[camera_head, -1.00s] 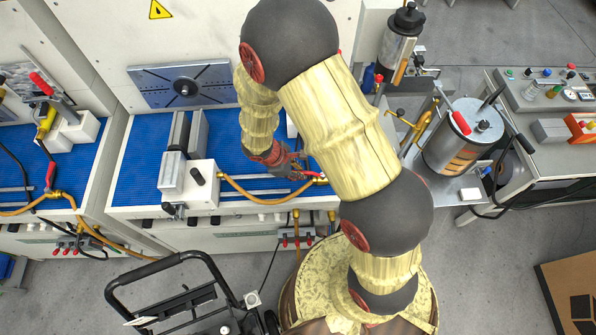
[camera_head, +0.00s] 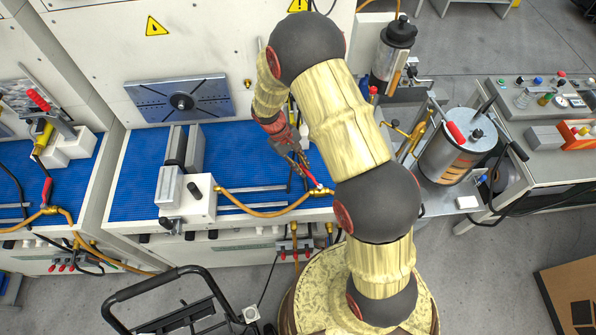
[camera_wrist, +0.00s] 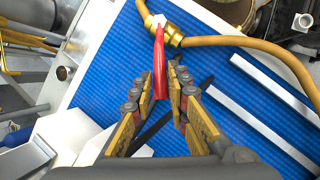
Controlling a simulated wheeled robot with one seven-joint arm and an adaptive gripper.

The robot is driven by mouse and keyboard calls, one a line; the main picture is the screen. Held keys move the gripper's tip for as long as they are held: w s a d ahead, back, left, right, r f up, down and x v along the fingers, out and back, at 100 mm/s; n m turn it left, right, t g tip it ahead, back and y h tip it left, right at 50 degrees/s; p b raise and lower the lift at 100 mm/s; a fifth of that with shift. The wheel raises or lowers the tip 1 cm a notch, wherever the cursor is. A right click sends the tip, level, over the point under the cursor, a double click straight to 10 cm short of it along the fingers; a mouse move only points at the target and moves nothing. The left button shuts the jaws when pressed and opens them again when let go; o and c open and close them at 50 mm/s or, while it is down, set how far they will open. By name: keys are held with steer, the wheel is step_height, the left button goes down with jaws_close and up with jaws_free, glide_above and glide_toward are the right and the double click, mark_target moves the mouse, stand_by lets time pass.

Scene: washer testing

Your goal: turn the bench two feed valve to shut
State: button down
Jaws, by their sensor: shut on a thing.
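The feed valve has a brass body (camera_wrist: 165,36) at the front right of the blue bench top, joined to an orange hose. Its red lever (camera_wrist: 160,66) shows in the wrist view, reaching from the brass body to between my fingers. My gripper (camera_wrist: 160,88) is shut on the free end of this lever. In the head view my gripper (camera_head: 303,168) is above the blue bench surface, and the red lever (camera_head: 314,182) slants up and left from the valve. My arm hides part of the bench to the right.
The orange hose (camera_head: 255,212) runs along the bench's front edge to a white fixture (camera_head: 190,205). Pale rails (camera_wrist: 255,120) lie on the blue surface. Another red-handled valve (camera_head: 46,190) is on the left bench. A metal cylinder (camera_head: 448,160) stands at right.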

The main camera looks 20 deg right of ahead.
steer(key=d+m, duration=0.1)
steer(key=d+m+y, duration=0.1)
steer(key=m, duration=0.1)
steer(key=d+m+g, duration=0.1)
steer(key=shift+w+d+m+y, duration=0.2)
steer(key=shift+w+m+y, duration=0.1)
steer(key=shift+w, duration=0.05)
steer(key=shift+s+d+m+y, duration=0.15)
steer(key=shift+d+m+y, duration=0.55)
steer(key=shift+d+m, duration=0.7)
steer(key=shift+a+m, duration=0.2)
steer(key=shift+m, duration=0.1)
steer(key=c, duration=1.7)
jaws_free()
steer(key=shift+r, duration=0.1)
steer(key=v, duration=1.1)
steer(key=shift+w+r, duration=0.3)
steer(key=shift+w, duration=0.05)
